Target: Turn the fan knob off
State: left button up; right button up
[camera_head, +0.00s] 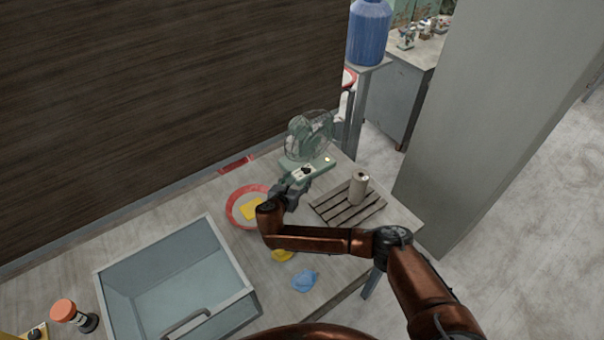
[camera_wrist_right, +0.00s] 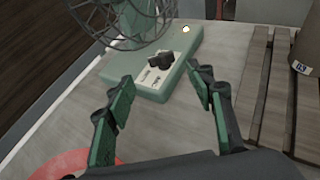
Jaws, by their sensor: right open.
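The green fan (camera_head: 308,138) stands at the far end of the table, with its cage facing the front left. Its black knob (camera_wrist_right: 160,57) sits on a pale panel on the flat green base (camera_wrist_right: 152,72); the knob also shows small in the head view (camera_head: 306,171). A small lit yellowish spot shows on the base near its far right corner. My right gripper (camera_wrist_right: 158,92) is open and empty, its two fingers apart in front of the base, one on each side of the knob's line. It also shows in the head view (camera_head: 292,186), just short of the base. My left gripper is not in view.
A slatted wooden board (camera_head: 338,211) with an upright cylinder (camera_head: 357,188) lies right of the fan. A red-rimmed plate (camera_head: 230,208) with a yellow piece is left of my gripper. A blue lump (camera_head: 304,281) and a grey bin (camera_head: 228,258) are nearer.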

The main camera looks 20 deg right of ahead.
aim_at(306, 170)
jog(key=b+x, duration=0.1)
jog(key=x, duration=0.5)
jog(key=shift+w+d+f, duration=0.15)
jog(key=shift+w+d, duration=0.1)
jog(key=shift+d, duration=0.05)
jog(key=shift+c, duration=0.3)
jog(key=c, duration=1.1)
